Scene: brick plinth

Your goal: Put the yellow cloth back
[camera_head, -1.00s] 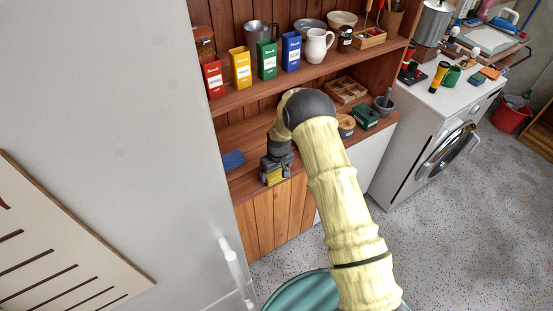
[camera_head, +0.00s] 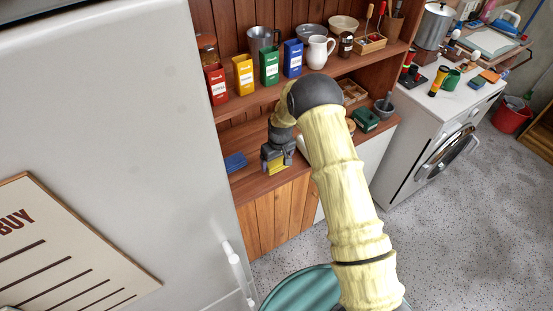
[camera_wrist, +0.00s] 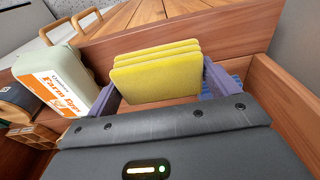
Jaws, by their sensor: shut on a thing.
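The folded yellow cloth (camera_wrist: 158,75) shows as several stacked layers in the wrist view. My gripper (camera_head: 278,164) is shut on it, with one finger at each side edge. In the head view the yellow cloth (camera_head: 277,169) shows just below the gripper, over the front part of the lower wooden shelf (camera_head: 250,183). A folded blue cloth (camera_head: 235,162) lies on that shelf to the left of the gripper. Part of it shows behind the right finger in the wrist view (camera_wrist: 238,68). I cannot tell whether the yellow cloth touches the shelf.
An egg carton (camera_wrist: 68,82) stands close to the left finger in the wrist view. Colored boxes, including a green one (camera_head: 269,63), and a white jug (camera_head: 319,49) stand on the shelf above. A grey mortar (camera_head: 384,107) and green tin (camera_head: 366,119) are to the right.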

